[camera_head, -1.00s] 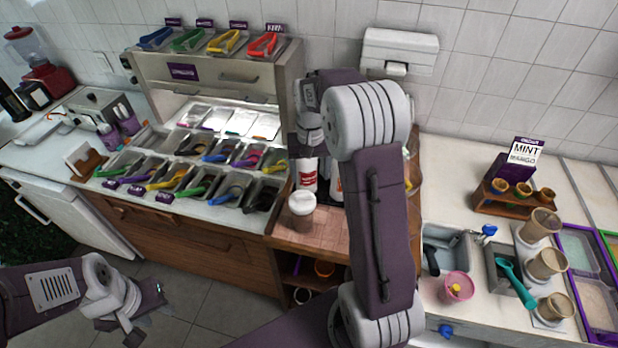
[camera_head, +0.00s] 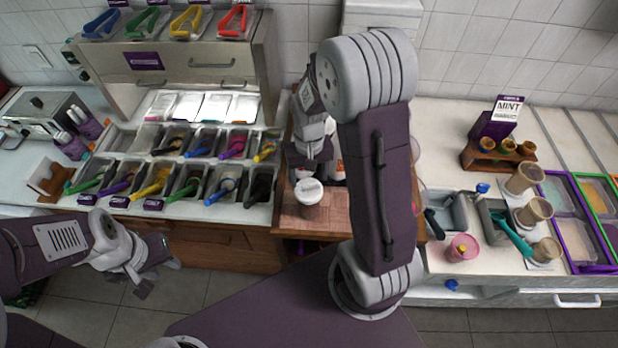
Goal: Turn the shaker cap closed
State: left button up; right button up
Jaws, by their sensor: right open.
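The shaker (camera_head: 309,205) is a beige cup with a white cap (camera_head: 309,188), standing upright on the reddish tiled counter in the middle. My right gripper (camera_head: 306,172) is open and points down, just behind and above the cap. I cannot tell whether its fingers touch the cap. My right arm's large forearm covers the area to the right of the shaker. My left gripper (camera_head: 160,280) hangs over the floor at lower left, well away from the shaker; its fingers are too unclear to read.
The topping bins (camera_head: 190,180) with coloured scoops lie left of the shaker. A sink, a pink cup (camera_head: 462,247) and several beige cups (camera_head: 535,211) stand to the right. The tiles before the shaker are clear.

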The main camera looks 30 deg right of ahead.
aim_at(310, 184)
jog(key=shift+f, duration=0.7)
jog(key=shift+s+f, duration=0.1)
jog(key=shift+f, duration=0.25)
jog(key=shift+s+d+f, duration=0.1)
jog(key=shift+s+d, duration=0.05)
jog(key=shift+s, duration=0.1)
jog(key=shift+w, duration=0.2)
jog(key=c, duration=1.3)
jog(key=shift+s+m, duration=0.1)
jog(key=shift+m, duration=0.4)
jog(key=shift+c, duration=0.4)
jog(key=o, duration=1.4)
notch_tip(310, 184, up, 9)
jog(key=shift+r+b, duration=0.1)
jog(key=shift+b, duration=0.25)
